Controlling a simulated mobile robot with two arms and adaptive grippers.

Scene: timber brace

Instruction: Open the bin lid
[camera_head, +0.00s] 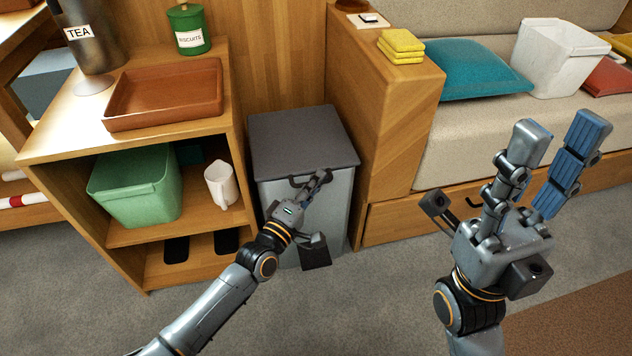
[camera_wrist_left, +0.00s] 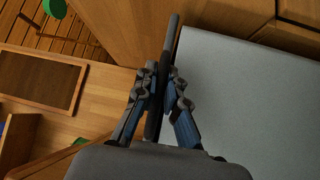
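The bin (camera_head: 340,215) is a grey box standing on the floor between the shelf unit and the bench. Its dark grey lid (camera_head: 298,135) lies flat and closed on top. A dark handle (camera_head: 295,182) is at the lid's front edge. My left gripper (camera_head: 318,182) is at this handle. In the left wrist view its fingers (camera_wrist_left: 161,80) close in on both sides of a dark bar, with a grey bin surface (camera_wrist_left: 250,100) to the right. My right gripper (camera_head: 505,168) is open and empty, raised in front of the bench, away from the bin.
The shelf unit at left carries a brown tray (camera_head: 165,92), a tea canister (camera_head: 85,35) and a green biscuit tin (camera_head: 188,30). A green tub (camera_head: 135,185) and white mug (camera_head: 220,185) are on its lower shelf. A wooden bench side (camera_head: 385,130) stands close to the bin's right.

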